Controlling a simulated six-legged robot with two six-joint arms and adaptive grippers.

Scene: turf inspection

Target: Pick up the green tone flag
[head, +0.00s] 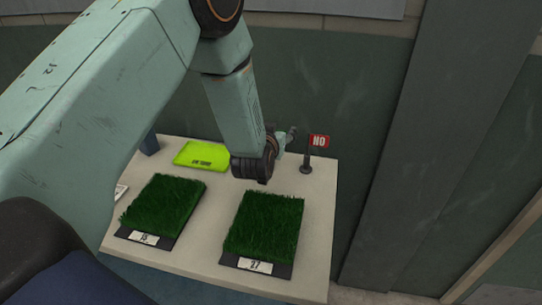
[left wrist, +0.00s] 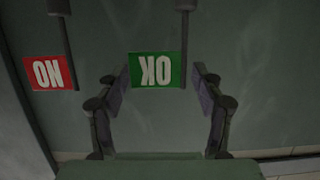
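The green flag (left wrist: 157,70) shows in the left wrist view, upside down with white "OK" lettering, on a dark post (left wrist: 184,40). It appears between the fingertips of my left gripper (left wrist: 161,88), whose two fingers stand apart with a gap on the right side of the flag. I cannot tell how far beyond the fingertips it is. In the head view my left gripper (head: 290,138) is at the table's far side, partly hidden by its wrist, and the green flag is hidden. The red "NO" flag (head: 319,141) stands just right of it and also shows in the left wrist view (left wrist: 48,73).
Two turf samples, a left one (head: 163,205) and a right one (head: 264,226), lie on dark labelled trays on the pale table (head: 318,225). A yellow-green tray (head: 203,154) lies behind them. A green wall (head: 330,80) rises behind the table.

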